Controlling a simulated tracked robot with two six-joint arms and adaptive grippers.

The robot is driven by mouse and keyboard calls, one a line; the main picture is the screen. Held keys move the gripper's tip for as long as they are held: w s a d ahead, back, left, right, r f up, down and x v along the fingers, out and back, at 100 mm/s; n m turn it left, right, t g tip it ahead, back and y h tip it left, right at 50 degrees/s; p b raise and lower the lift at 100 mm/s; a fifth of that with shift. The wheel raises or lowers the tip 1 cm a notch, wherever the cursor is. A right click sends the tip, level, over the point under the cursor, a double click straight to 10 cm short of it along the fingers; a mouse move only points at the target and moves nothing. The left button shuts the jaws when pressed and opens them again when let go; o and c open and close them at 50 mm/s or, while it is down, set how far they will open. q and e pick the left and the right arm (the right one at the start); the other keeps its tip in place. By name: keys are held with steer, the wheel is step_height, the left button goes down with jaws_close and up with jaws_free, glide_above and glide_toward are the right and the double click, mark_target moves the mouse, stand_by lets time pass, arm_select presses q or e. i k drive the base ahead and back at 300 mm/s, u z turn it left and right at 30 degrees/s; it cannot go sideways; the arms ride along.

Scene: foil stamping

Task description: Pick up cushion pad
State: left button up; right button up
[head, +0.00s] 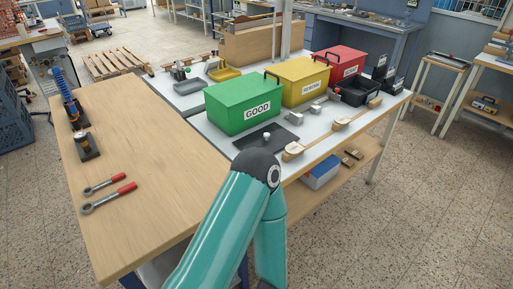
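I cannot pick out a cushion pad for certain. A flat dark grey pad or plate (282,137) with a small pale piece on it lies on the light worktop, in front of the green GOOD box (240,105). A teal arm of mine rises from the bottom middle and bends at a dark elbow just in front of this pad. Its lower link points back down, and no gripper shows on it. Neither gripper is in view, so I cannot see whether they hold anything.
Yellow (302,85) and red (345,64) boxes stand right of the green one. Wooden-handled tools (342,124) lie along the worktop's front edge. The wooden table (150,160) at left has two red-handled wrenches (108,197) and a blue upright tool (70,98); its middle is clear.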

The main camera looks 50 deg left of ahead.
mark_target(293, 149)
steer(key=u, duration=0.45)
steer(key=i, duration=1)
steer(key=z, duration=0.05)
